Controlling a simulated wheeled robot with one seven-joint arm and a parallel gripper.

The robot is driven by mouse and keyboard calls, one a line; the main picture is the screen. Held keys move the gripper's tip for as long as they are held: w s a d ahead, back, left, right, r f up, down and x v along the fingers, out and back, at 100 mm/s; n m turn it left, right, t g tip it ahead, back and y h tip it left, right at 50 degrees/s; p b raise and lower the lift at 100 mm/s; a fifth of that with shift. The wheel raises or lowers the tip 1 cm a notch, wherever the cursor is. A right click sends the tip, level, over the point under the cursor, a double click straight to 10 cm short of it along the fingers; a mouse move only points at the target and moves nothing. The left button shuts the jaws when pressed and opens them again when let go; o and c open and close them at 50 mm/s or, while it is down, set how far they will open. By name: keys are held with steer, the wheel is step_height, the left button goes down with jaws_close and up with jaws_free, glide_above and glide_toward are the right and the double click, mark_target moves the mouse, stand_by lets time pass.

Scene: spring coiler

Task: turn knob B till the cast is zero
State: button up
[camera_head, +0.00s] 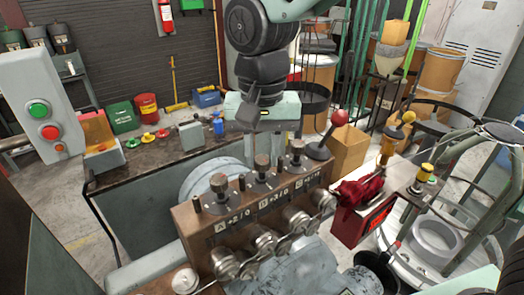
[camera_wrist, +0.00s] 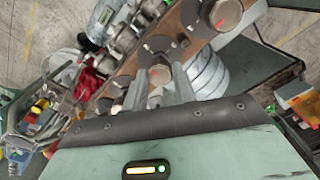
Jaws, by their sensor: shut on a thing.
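Three knobs stand in a row on a brown block (camera_head: 188,232): knob A (camera_head: 219,184), knob B (camera_head: 262,164) and knob C (camera_head: 297,149). Plates on the block's front carry each knob's letter and figures; knob B's plate (camera_head: 272,203) seems to read +3 / 0, but the print is small. My gripper (camera_head: 263,157) points down over the middle knob. In the wrist view my gripper (camera_wrist: 161,86) has its two fingers on either side of knob B (camera_wrist: 159,74), shut on it. The fingers partly hide this knob. Knob A (camera_wrist: 223,14) shows beside it, with a red mark.
Knobs A and C stand close on either side. Short dark pegs rise from the block. A red-ball lever (camera_head: 340,118) stands to the right. Metal rollers (camera_head: 265,238) sit along the block's front. A workbench (camera_head: 150,160) with small items lies behind left.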

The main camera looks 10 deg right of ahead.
steer(key=o, duration=1)
steer(key=shift+r, duration=0.1)
step_height(320, 180, up, 17)
steer(key=b, duration=0.2)
steer(key=shift+r+b, duration=0.15)
steer(key=shift+b, duration=0.15)
steer(key=n+b, duration=0.2)
steer(key=n, duration=0.3)
glide_toward(262, 158)
steer(key=s+f, duration=0.6)
steer(key=s+d+f+n, duration=0.2)
steer(key=s+f, duration=0.3)
steer(key=f, duration=0.2)
steer(key=s+d+f+n+b, duration=0.1)
steer(key=s+d+f+n, duration=0.1)
steer(key=s+f, duration=0.3)
steer(key=shift+s+d+f+n+y+b, duration=0.3)
steer(key=shift+d+f+n, duration=0.15)
steer(key=shift+f, duration=0.5)
